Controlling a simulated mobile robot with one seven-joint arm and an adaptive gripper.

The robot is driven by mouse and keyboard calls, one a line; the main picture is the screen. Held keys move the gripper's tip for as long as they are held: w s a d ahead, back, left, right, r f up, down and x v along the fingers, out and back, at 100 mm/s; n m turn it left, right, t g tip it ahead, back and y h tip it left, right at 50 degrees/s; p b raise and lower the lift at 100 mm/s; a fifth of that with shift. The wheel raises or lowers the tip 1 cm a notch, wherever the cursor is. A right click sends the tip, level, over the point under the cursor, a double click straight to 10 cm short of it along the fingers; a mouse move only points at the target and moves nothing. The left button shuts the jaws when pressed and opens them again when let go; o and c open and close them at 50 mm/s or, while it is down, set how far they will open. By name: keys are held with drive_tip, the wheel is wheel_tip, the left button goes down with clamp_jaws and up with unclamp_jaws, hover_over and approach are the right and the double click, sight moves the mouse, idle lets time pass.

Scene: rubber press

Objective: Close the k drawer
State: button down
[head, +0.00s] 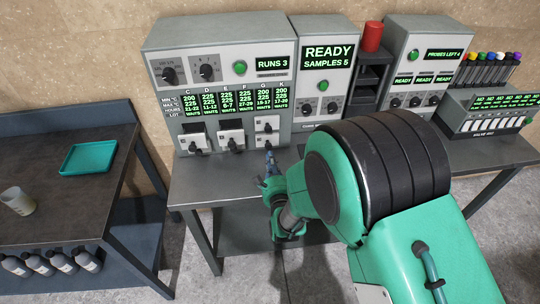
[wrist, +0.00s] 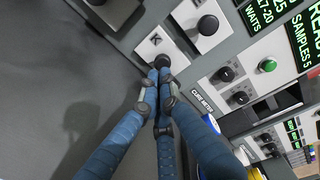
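The k drawer (wrist: 150,44) has a light grey front with a "K" label and a black round knob (wrist: 162,60), seen in the upper middle of the wrist view. In the head view, the k drawer (head: 263,139) is in the lower right of the drawer group, partly hidden by my fingers. My gripper (wrist: 158,77) has blue fingers drawn together, their tips right at the knob. I cannot tell whether they touch it. Nothing shows held between them. My gripper also shows in the head view (head: 268,147). How far the drawer stands out is unclear.
Another drawer (wrist: 208,24) with a black knob is beside it. More drawers (head: 230,141) are on the left of the press (head: 220,45), some standing out. The bench top (head: 215,180) in front is clear. A dark table with a teal tray (head: 88,158) is at left.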

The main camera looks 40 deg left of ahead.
drive_tip(key=p+v, duration=0.1)
drive_tip(key=v, duration=1)
drive_tip(key=shift+s+p, duration=0.1)
drive_tip(key=shift+p, duration=0.3)
drive_tip(key=w+d+r+n+h, duration=0.2)
drive_tip(key=w+d+r+h, duration=0.2)
drive_tip(key=w+d+r, duration=0.65)
drive_tip(key=d+r+n+g+h, duration=0.1)
drive_tip(key=d+r+h, duration=0.1)
drive_tip(key=d+r, duration=0.35)
drive_tip(key=d+r+n+g+h, duration=0.1)
drive_tip(key=d+r, duration=0.1)
drive_tip(key=d, duration=0.7)
drive_tip(key=d+r+n+h, duration=0.15)
drive_tip(key=d+r, duration=0.25)
drive_tip(key=d, duration=0.4)
drive_tip(key=s+d+r+n+g+h, duration=0.1)
drive_tip(key=s+d+r+g+h, duration=0.1)
drive_tip(key=s+d, duration=0.9)
drive_tip(key=s+d+r+n+g+h, duration=0.2)
drive_tip(key=s+d+r, duration=0.2)
drive_tip(key=s+d, duration=0.7)
drive_tip(key=shift+s, duration=0.25)
